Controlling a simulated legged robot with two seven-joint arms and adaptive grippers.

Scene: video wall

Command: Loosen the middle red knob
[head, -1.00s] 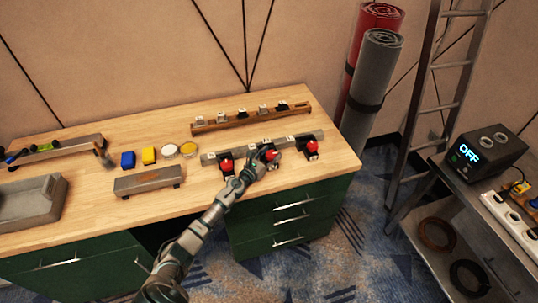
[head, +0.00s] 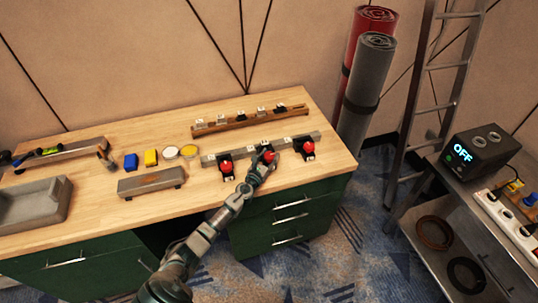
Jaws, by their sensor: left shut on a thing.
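Three red knobs on black mounts stand in a row along a grey metal rail (head: 289,141) on the wooden workbench. The middle red knob (head: 268,157) is partly hidden by my left gripper (head: 265,161). That gripper reaches in from the front and is shut on the middle knob. The left red knob (head: 226,167) and the right red knob (head: 308,147) stand clear of the gripper on either side. My right gripper is not in view.
A wooden rack (head: 250,119) with several small pieces lies behind the rail. A grey block (head: 151,181), a yellow block (head: 151,157), a blue block (head: 131,161) and a grey tray (head: 33,203) are to the left. A side cart carries a black box reading OFF (head: 478,149).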

